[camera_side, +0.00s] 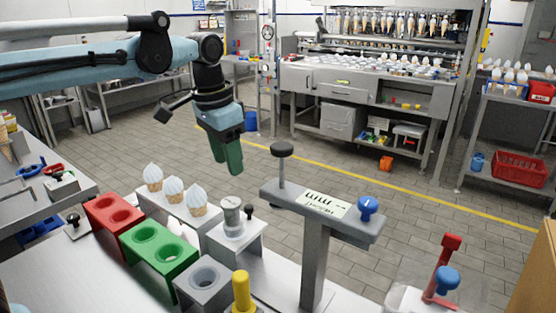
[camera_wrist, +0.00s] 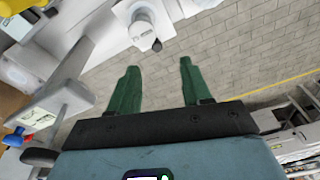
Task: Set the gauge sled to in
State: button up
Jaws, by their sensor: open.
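My gripper (camera_side: 228,160) hangs in the air behind and above the bench, with nothing between its green fingers. In the wrist view the fingers (camera_wrist: 158,66) are wide apart. A grey T-shaped gauge stand (camera_side: 314,265) carries a crossbar with a white mm scale plate (camera_side: 326,204), a blue knob (camera_side: 368,206) at its right and a black-capped post (camera_side: 282,150) at its left. The crossbar shows at the left of the wrist view (camera_wrist: 60,106). My gripper is left of the stand in the side view. I cannot tell which part is the sled or its setting.
A white block with a grey cylinder (camera_side: 232,210) and black knob (camera_side: 249,212) stands left of the gauge. Three cones (camera_side: 174,188) stand in a rack beside red (camera_side: 115,215) and green (camera_side: 160,247) holders.

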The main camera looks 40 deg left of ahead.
aim_at(249, 206)
jog(key=shift+m+g, duration=0.6)
jog(key=shift+g, duration=0.3)
jog(key=w+f, duration=0.1)
jog(key=f, duration=0.3)
jog(key=w+d+f, duration=0.1)
jog(key=f, duration=0.3)
jog(key=w+f, duration=0.1)
jog(key=f, duration=0.3)
jog(key=shift+w+d, duration=0.25)
grip_shut()
